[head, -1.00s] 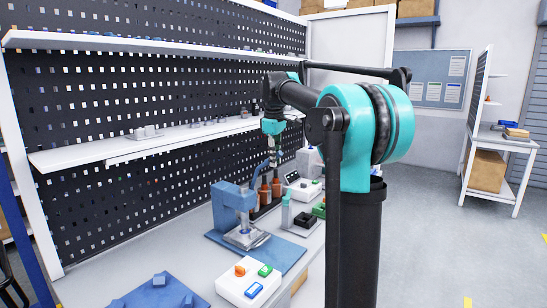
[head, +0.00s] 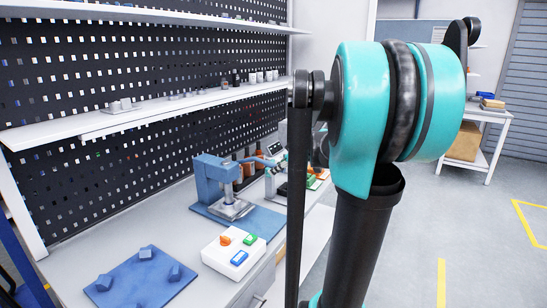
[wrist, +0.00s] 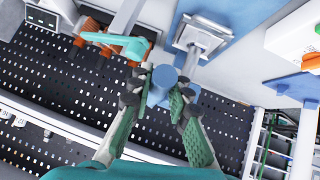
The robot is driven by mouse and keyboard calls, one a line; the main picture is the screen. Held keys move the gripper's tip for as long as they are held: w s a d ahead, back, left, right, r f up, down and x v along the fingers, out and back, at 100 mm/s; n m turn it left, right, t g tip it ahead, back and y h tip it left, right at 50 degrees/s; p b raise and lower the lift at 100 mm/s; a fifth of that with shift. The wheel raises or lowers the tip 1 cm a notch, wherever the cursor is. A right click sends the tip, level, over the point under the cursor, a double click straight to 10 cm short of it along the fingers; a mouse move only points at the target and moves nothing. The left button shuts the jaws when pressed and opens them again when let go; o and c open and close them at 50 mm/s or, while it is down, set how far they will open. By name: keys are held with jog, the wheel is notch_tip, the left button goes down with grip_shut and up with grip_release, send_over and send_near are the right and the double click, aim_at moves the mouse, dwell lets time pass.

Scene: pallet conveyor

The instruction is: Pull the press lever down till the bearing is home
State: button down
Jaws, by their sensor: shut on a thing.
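The blue bench press (head: 212,178) stands on a blue base at the bench's back, with a metal ram over a pale square plate (head: 232,209). Its blue lever (head: 262,160) sticks out to the right from the press head. In the wrist view my gripper (wrist: 164,92) has its green-padded fingers shut on the lever's round blue end (wrist: 165,76). The square plate also shows there (wrist: 203,38), with the grey ram above it. I cannot make out the bearing. In the head view my arm hides most of my gripper.
A blue mat (head: 130,288) with blue blocks lies front left. A pegboard with a shelf (head: 160,108) rises behind.

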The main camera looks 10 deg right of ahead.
notch_tip(320, 180, down, 8)
jog(key=t+y, duration=0.2)
jog(key=t, duration=0.1)
jog(key=shift+r+y, duration=0.2)
jog(key=shift+y, duration=0.1)
jog(key=shift+a, duration=0.1)
jog(key=c, duration=1.4)
grip_release()
jog(key=v, duration=1.2)
jog(key=shift+f, duration=0.1)
